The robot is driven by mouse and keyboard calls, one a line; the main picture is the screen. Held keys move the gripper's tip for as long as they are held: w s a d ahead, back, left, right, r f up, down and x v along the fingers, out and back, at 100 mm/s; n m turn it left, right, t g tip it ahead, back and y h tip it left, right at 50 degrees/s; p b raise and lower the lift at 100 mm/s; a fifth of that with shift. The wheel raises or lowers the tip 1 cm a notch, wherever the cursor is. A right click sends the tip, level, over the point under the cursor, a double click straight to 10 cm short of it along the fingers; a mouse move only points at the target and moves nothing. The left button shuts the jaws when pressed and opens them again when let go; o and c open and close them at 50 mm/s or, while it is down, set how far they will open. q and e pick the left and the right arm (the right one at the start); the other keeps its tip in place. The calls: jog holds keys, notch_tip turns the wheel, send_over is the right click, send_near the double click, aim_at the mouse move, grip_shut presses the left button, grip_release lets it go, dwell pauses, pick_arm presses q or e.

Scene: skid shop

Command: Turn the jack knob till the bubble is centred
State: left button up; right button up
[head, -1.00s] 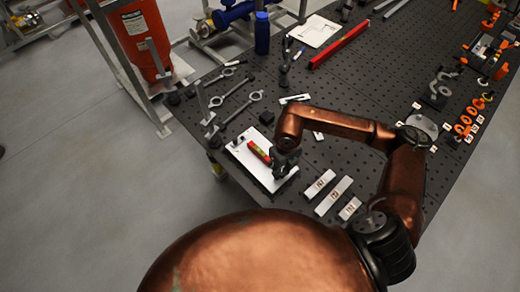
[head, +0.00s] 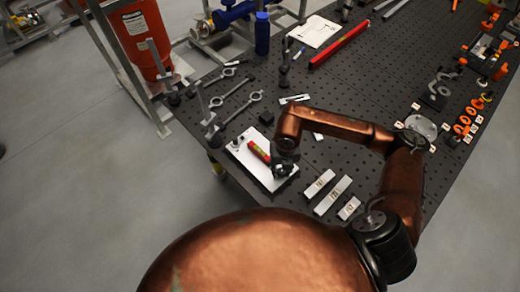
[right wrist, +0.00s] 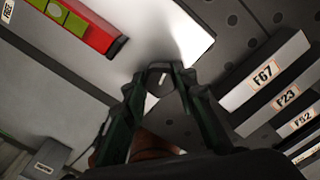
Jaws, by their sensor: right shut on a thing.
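A white plate (head: 240,147) lies near the left edge of the dark bench. A red spirit level (head: 259,152) with a yellow-green vial rests on it. The level (right wrist: 100,38) also shows at the top left of the right wrist view, where a pale round bubble shows in the vial (right wrist: 57,12). My right gripper (head: 283,170) points down at the plate's right corner. In the right wrist view its fingers (right wrist: 160,80) close around a small dark jack knob (right wrist: 160,68), mostly hidden between them. My left gripper is not in view.
Labelled pale blocks (head: 333,195) lie just right of the plate. Rods with ring ends (head: 240,105) lie beyond it, near a blue bottle (head: 262,34) and a long red bar (head: 338,46). Orange parts (head: 463,128) stand at the right.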

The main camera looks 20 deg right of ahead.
jog(key=shift+s+a, duration=0.1)
dwell(0.5)
jog(key=shift+o, duration=0.2)
jog(key=m+p, duration=0.1)
jog(key=m, duration=0.1)
jog(key=shift+m, duration=0.4)
jog(key=shift+f+m, duration=0.1)
jog(key=shift+m, duration=0.9)
jog(key=shift+c, duration=0.2)
jog(key=o, duration=1.1)
jog(key=shift+o, duration=1.3)
jog(key=shift+r, duration=0.2)
